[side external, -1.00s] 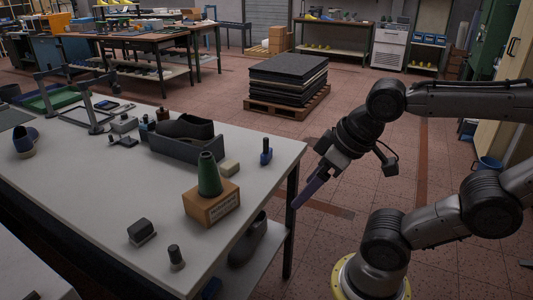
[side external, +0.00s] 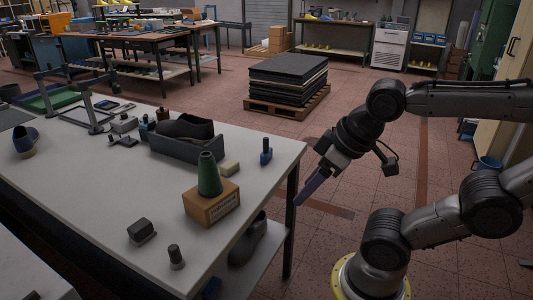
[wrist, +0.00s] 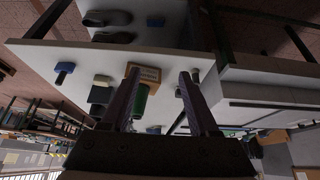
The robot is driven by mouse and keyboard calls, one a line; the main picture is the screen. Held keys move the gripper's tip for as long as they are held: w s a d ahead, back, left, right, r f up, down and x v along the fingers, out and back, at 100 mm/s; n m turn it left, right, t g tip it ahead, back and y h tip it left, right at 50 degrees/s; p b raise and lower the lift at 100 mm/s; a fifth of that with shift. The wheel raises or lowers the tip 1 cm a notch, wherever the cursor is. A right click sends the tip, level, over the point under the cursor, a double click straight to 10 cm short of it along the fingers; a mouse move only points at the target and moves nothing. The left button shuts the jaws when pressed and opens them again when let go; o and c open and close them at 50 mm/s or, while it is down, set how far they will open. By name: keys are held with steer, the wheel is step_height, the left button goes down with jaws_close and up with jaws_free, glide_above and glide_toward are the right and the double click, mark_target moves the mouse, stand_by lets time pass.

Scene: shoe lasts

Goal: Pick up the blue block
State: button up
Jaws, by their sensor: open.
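The blue block (side external: 266,154), small with a dark upright peg on top, stands near the far right corner of the white table (side external: 110,215). In the wrist view a blue piece (wrist: 64,72) at the left, near the table edge, appears to be it. My gripper (side external: 301,202) hangs off the table's right edge, right of and nearer the camera than the block, pointing down and left. In the wrist view the two fingers of my gripper (wrist: 160,76) are spread apart with nothing held between them.
A cardboard box (side external: 212,208) with a green cone (side external: 209,175) stands near the right edge. A pale block (side external: 230,168) lies between it and the blue block. A grey bin (side external: 185,147) holds dark shoes. A dark shoe (side external: 247,240) sits on the lower shelf.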

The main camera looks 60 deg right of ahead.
steer(key=w+d+r+m+t+h, duration=0.1)
steer(key=w+d+r+m, duration=0.35)
steer(key=w+r, duration=0.4)
steer(key=m+g+h, duration=0.3)
steer(key=m+g, duration=0.2)
steer(key=m, duration=0.4)
glide_above(266, 139)
steer(key=s+a, duration=0.2)
steer(key=a, duration=0.1)
step_height(266, 139, down, 12)
steer(key=shift+n, duration=0.35)
steer(key=x, duration=1.3)
steer(key=shift+w+a+f, duration=0.15)
steer(key=shift+w+f, duration=0.1)
steer(key=shift+w, duration=0.1)
steer(key=shift+r, duration=0.1)
jaws_close()
